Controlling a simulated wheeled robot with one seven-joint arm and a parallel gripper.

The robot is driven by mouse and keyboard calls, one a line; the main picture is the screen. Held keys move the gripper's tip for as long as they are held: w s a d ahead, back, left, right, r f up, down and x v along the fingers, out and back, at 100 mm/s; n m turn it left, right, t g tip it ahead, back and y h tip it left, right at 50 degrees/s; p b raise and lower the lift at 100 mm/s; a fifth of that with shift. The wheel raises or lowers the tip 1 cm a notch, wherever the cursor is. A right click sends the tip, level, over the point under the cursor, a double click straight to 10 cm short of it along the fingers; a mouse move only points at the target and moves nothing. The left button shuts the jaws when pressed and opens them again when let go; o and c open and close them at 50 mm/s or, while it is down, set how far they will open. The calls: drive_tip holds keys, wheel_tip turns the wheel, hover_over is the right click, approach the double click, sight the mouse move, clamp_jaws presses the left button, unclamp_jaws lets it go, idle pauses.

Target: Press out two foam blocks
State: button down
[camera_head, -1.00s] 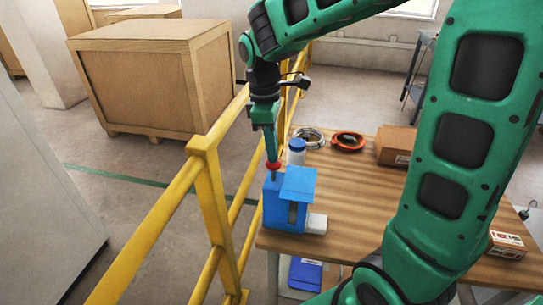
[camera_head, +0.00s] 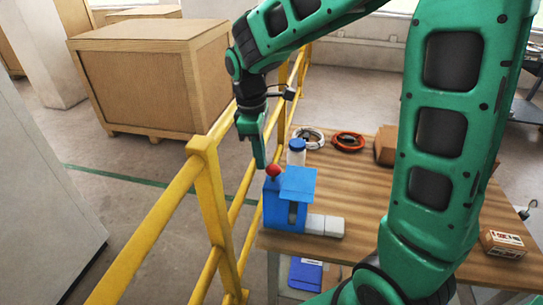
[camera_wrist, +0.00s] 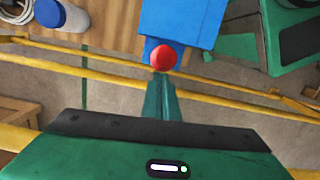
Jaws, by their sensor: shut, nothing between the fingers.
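A blue dispenser (camera_head: 275,212) stands at the table's near left corner. Its red ball knob (camera_head: 273,170) is at the top left; the knob also shows in the wrist view (camera_wrist: 163,57). Two white foam blocks (camera_head: 324,226) lie end to end on the table at the right of the dispenser's base. My gripper (camera_head: 260,164) is shut and empty, its tips beside the knob on the left in the head view. In the wrist view the shut fingertips (camera_wrist: 160,77) are just below the knob; I cannot tell whether they touch it.
The wooden table (camera_head: 365,195) holds a white bottle with a blue cap (camera_head: 297,152), cable coils (camera_head: 348,141) and cardboard boxes (camera_head: 503,244). A yellow railing (camera_head: 213,195) runs close along the left of the dispenser. Bare tabletop lies right of the blocks.

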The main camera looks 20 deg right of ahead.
wheel_tip(320, 180, up, 11)
drive_tip(key=shift+w+a+f, duration=0.15)
drive_tip(key=shift+w+a, duration=0.2)
drive_tip(key=shift+a, duration=0.1)
idle(1.4)
drive_tip(key=s+d+f+m, duration=0.2)
drive_tip(key=s+d+m, duration=0.7)
drive_tip(key=d, duration=0.5)
drive_tip(key=s+d+f+m, duration=0.3)
drive_tip(key=s+m, duration=0.1)
drive_tip(key=s, duration=0.4)
drive_tip(key=s+d+f+m+y, duration=0.1)
drive_tip(key=s+d+f+m, duration=0.2)
drive_tip(key=s+m, duration=0.2)
drive_tip(key=s, duration=0.3)
drive_tip(key=shift+s+d+f+t, duration=0.15)
drive_tip(key=shift+d+f+t, duration=0.05)
drive_tip(key=shift+d+t, duration=0.1)
